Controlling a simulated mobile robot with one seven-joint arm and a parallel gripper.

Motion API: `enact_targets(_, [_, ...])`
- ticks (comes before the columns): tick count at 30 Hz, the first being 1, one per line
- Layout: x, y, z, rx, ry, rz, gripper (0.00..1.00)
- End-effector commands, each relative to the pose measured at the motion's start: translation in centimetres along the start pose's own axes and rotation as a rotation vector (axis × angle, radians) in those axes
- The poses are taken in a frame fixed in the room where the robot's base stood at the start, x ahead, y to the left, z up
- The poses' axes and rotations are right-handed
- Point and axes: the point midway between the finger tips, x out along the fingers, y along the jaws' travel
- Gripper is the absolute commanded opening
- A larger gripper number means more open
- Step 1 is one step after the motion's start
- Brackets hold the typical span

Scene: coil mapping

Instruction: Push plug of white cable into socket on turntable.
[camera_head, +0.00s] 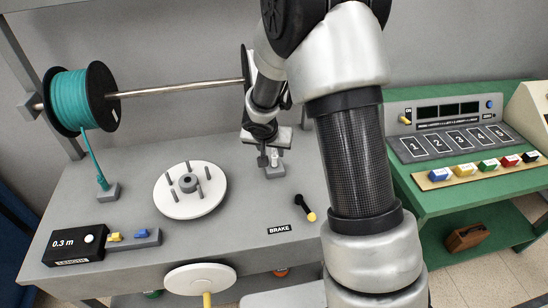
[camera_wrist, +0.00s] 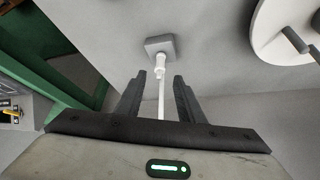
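The white plug (camera_wrist: 159,66) stands at a small grey block (camera_wrist: 161,44) in the wrist view, and a thin white cable (camera_wrist: 161,100) runs from it toward my gripper. In the head view the grey block (camera_head: 271,170) sits on the bench under my gripper (camera_head: 270,157). My gripper (camera_wrist: 160,78) is open. Its two dark fingers point at the plug, with a clear gap on each side of the cable. The white turntable (camera_head: 190,205) lies left of the block, with several dark pegs around a grey hub. It also shows in the wrist view (camera_wrist: 265,30). I cannot make out its socket.
A teal cable spool (camera_head: 70,103) hangs on a metal rod at the left. A brake lever (camera_head: 305,207), a length box (camera_head: 76,245) and a white handwheel (camera_head: 200,279) are near the front edge. A green table (camera_head: 440,198) with buttons stands at the right.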

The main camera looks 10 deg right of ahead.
Motion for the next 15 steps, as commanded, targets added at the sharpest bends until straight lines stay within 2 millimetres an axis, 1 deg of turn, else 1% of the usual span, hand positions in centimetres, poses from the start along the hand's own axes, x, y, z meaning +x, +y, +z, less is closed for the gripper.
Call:
enact_targets(1, [1.2,0.0,0.1,0.0,-0.002,0.001,0.35])
enact_targets(6, [4.4,0.0,0.1,-0.001,-0.002,0.001,0.35])
enact_targets(10, [6.3,0.0,0.1,0.0,-0.001,0.002,0.35])
enact_targets(15, [7.7,0.0,0.0,0.001,0.0,0.0,0.35])
